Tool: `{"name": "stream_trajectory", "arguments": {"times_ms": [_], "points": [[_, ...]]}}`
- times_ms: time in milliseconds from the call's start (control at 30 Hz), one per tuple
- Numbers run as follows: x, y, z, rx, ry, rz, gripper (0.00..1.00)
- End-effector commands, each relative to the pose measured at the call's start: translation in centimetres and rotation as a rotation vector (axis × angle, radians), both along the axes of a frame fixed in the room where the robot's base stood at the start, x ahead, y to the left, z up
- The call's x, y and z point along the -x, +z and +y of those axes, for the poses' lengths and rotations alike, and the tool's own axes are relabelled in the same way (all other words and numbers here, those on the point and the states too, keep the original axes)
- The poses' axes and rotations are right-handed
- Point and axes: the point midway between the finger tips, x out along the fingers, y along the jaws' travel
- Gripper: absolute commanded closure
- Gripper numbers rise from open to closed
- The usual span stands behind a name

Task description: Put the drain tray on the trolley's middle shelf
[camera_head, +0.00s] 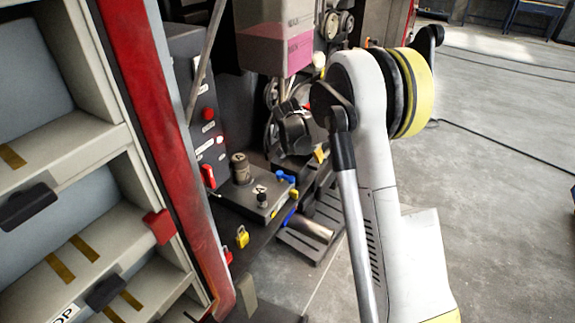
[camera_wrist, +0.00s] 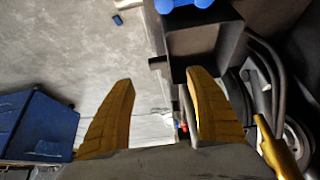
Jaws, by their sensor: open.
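My gripper (camera_wrist: 160,76) shows in the wrist view as two separated yellow-brown fingers with nothing between them. Grey floor and the edge of a dark structure lie beyond the fingertips. In the head view my white and yellow arm covers the middle right, and I cannot make out the fingers there. I cannot pick out the drain tray for certain in either view. I cannot identify the trolley or its middle shelf either. A blue box-like thing (camera_wrist: 36,125) stands at the left of the wrist view, apart from the fingers; I cannot tell what it is.
A red-edged cabinet with pale shelves (camera_head: 75,150) fills the head view's left. A dark machine bay holds a grey block with knobs (camera_head: 252,196). A slatted grey pallet (camera_head: 298,246) carries a metal cylinder (camera_head: 311,227). Open concrete floor (camera_head: 505,150) lies right, crossed by a cable.

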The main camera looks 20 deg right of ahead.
Motion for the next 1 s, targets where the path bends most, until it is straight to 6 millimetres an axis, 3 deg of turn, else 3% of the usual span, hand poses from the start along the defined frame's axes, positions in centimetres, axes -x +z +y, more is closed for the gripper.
{"name": "stream_trajectory", "arguments": {"times_ms": [300, 467, 733, 1000], "points": [[-1.5, -4.3, -1.9, 0.001, 0.000, 0.001, 0.35], [-1.8, -5.3, -2.4, 0.000, -0.001, 0.000, 0.35], [-3.0, -8.9, -4.1, 0.000, 0.000, 0.000, 0.35], [-3.2, -9.1, -4.3, 0.000, 0.001, 0.000, 0.35]]}}
